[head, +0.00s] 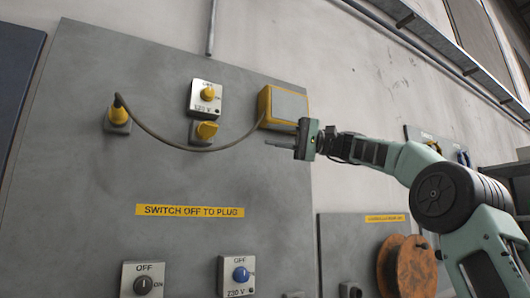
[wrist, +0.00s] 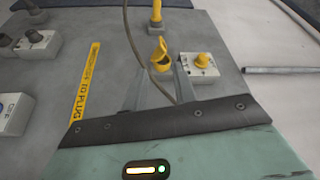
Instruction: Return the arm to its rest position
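My gripper (head: 270,145) is at the end of my outstretched arm, in front of the grey panel (head: 90,175), pointing left. In the wrist view its two fingers (wrist: 161,68) stand apart with nothing held between them. A yellow socket (head: 206,131) lies beyond the fingertips, up and left of my gripper in the head view; it also shows in the wrist view (wrist: 160,56). A yellow plug (head: 118,114) sits in a socket at the panel's left, apart from my gripper. I cannot tell the exact gap to the panel.
A dark cable (head: 175,144) hangs from the plug to a yellow box (head: 270,106) just above my gripper. Rotary switches with yellow (head: 208,93), black (head: 143,285) and blue (head: 240,274) knobs stick out. An orange reel (head: 405,265) stands below my arm.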

